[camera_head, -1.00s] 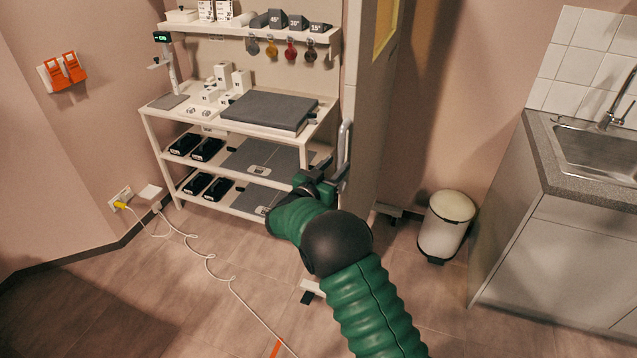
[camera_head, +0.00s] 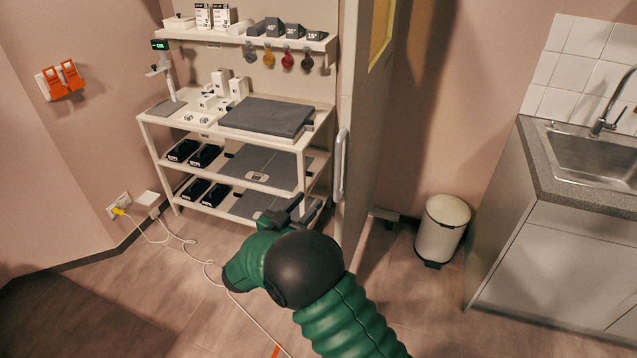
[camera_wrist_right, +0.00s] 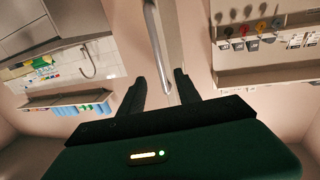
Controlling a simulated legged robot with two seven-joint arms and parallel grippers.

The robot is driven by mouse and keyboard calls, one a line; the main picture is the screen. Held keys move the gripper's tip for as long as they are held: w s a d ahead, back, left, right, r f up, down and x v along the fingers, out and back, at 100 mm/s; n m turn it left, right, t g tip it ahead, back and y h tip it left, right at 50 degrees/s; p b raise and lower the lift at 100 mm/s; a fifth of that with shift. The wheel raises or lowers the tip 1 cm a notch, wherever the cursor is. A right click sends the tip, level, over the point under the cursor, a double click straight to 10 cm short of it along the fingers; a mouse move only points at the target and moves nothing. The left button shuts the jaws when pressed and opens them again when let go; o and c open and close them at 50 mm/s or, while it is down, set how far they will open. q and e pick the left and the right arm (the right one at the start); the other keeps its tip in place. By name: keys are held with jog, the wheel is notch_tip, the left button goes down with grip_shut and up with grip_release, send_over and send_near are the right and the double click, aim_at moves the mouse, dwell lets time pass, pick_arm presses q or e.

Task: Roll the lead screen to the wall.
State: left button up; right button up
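The lead screen (camera_head: 362,130) is a tall pale panel with a yellowish window (camera_head: 381,30) at its top. It stands upright, seen nearly edge-on, right of the shelf unit. Its metal handle (camera_head: 341,165) is on the near edge. My right gripper (camera_head: 303,209) is below and left of the handle, apart from it. In the right wrist view its two fingers (camera_wrist_right: 160,92) are spread with nothing between them, and the handle (camera_wrist_right: 155,40) is beyond the tips. My arm hides the screen's near foot. My left gripper is not in view.
A shelf unit (camera_head: 150,128) with scales and blocks stands left of the screen. A white bin (camera_head: 440,232) and a sink counter (camera_head: 560,205) are to the right. A white cable (camera_head: 212,280) lies across the floor at left. Bare wall (camera_head: 430,120) is behind the screen.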

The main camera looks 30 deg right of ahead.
aim_at(336, 171)
jog(key=x, duration=1.6)
jog(key=shift+d+r+p, duration=0.2)
jog(key=shift+p, duration=0.2)
jog(key=shift+s+a, duration=0.1)
grip_shut()
jog(key=shift+r, duration=0.1)
